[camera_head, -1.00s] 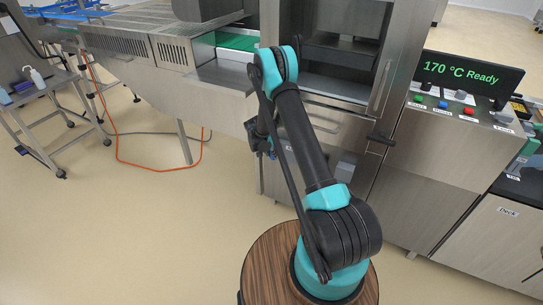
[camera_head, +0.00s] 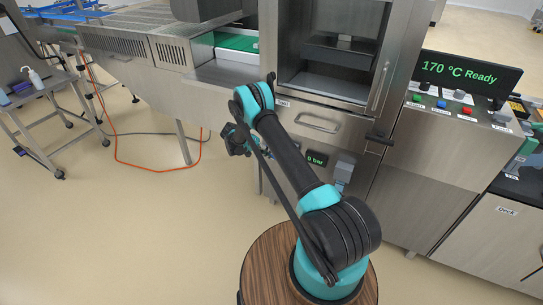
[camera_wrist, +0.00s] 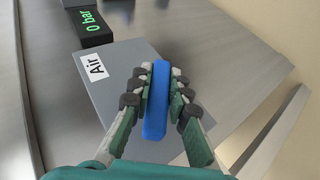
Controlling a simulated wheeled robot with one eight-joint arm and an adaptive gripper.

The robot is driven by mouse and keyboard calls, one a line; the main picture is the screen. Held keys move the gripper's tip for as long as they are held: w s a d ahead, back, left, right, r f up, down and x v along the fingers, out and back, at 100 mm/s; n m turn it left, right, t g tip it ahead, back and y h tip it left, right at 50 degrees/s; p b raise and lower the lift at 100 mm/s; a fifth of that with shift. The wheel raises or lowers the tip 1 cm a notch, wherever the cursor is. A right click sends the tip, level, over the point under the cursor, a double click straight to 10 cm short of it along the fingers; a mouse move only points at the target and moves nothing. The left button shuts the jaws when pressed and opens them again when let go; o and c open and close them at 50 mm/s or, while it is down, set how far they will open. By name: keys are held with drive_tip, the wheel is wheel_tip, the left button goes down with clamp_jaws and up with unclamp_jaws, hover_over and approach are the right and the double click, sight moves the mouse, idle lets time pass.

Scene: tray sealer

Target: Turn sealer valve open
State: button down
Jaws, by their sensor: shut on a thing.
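The sealer valve has a long blue handle (camera_wrist: 156,112), which stands out from a grey box (camera_wrist: 112,68) labelled "Air" in the wrist view. My gripper (camera_wrist: 160,84) has its fingers on both sides of the blue handle and is shut on it. A small display (camera_wrist: 90,24) beside the box reads "0 bar". The display also shows in the head view (camera_head: 316,160), just right of my arm. The blue handle and my fingertips cannot be made out in the head view.
The sealer's steel front has a drawer handle (camera_head: 318,122) above the display. A control panel (camera_head: 458,108) with coloured buttons and a "170 °C Ready" screen (camera_head: 466,73) stands right. An orange cable (camera_head: 118,150) lies on the open floor to the left.

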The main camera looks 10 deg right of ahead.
idle(0.3)
drive_tip(key=c, duration=1.4)
unclamp_jaws()
drive_tip(key=shift+c, duration=0.2)
drive_tip(key=shift+a, duration=0.1)
drive_tip(key=v, duration=0.7)
drive_tip(key=shift+a, duration=0.15)
drive_tip(key=shift+w, duration=0.1)
